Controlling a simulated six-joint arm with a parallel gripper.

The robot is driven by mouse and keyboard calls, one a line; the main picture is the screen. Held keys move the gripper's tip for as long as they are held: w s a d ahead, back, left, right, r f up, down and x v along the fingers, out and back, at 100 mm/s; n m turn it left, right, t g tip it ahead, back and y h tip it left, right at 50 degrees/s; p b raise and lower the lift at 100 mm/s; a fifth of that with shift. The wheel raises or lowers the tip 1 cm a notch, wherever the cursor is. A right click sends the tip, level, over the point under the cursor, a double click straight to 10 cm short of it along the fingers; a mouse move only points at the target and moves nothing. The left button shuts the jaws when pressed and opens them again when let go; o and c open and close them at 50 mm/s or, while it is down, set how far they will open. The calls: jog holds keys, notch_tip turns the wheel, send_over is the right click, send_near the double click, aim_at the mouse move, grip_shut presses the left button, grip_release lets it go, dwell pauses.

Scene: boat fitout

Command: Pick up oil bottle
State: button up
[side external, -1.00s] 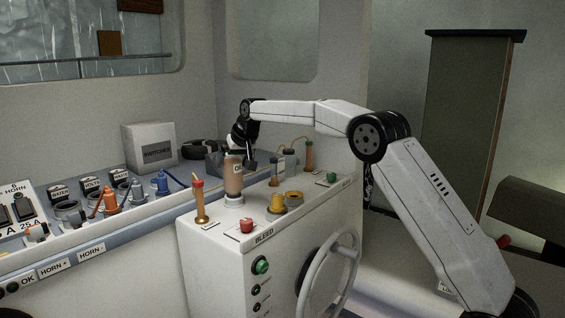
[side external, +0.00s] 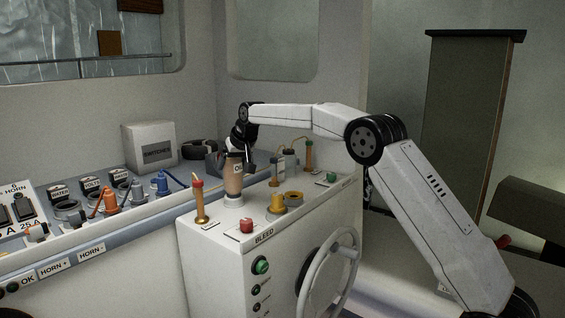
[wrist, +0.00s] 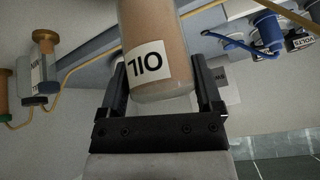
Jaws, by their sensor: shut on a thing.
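My gripper (wrist: 163,88) is shut on the bottle.
On the console (side external: 212,240) around the bottle stand a brass fitting with a red top (side external: 199,203), a red knob (side external: 246,226) and a yellow fitting (side external: 277,204). A handwheel (side external: 328,277) is on the console front. A white box (side external: 150,147) stands behind.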

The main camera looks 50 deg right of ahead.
jog(key=shift+r, duration=0.15)
jog(key=shift+a+r, duration=0.1)
jog(key=shift+r, duration=1.2)
grip_shut()
jog(key=shift+s+r, duration=0.3)
jog(key=shift+r, duration=0.3)
jog(key=s+a+r, duration=0.2)
jog(key=s+r, duration=0.7)
jog(key=s, duration=0.4)
jog(key=shift+s, duration=0.1)
